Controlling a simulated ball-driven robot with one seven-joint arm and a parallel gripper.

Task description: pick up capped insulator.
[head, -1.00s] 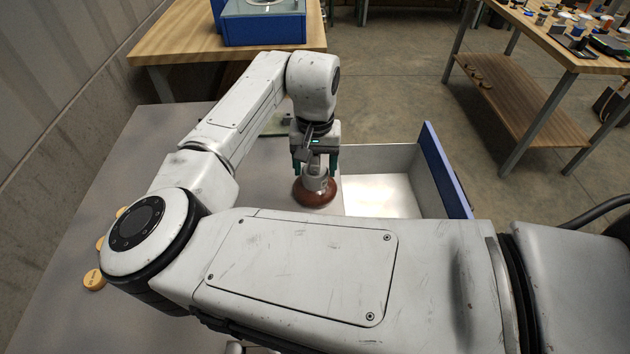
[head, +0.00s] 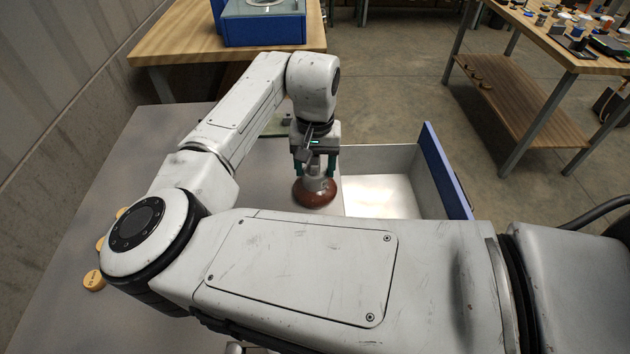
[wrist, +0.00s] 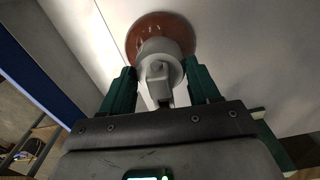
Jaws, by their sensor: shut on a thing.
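The capped insulator (head: 314,193) has a brown rounded disc below and a grey metal cap on top. It stands on the grey tabletop beside the open drawer, or just above it; I cannot tell whether it touches. My gripper (head: 315,168) points down over it, its green fingers shut on the grey cap. In the wrist view the insulator (wrist: 160,38) shows at the top, its cap between the two fingertips of my gripper (wrist: 160,84). The underside of the disc is hidden.
An open drawer (head: 432,165) with a blue front is right of the insulator, its visible floor bare. Several yellow discs (head: 94,280) lie at the table's left. A wooden bench with a blue box (head: 263,27) stands behind. My arm hides much of the near table.

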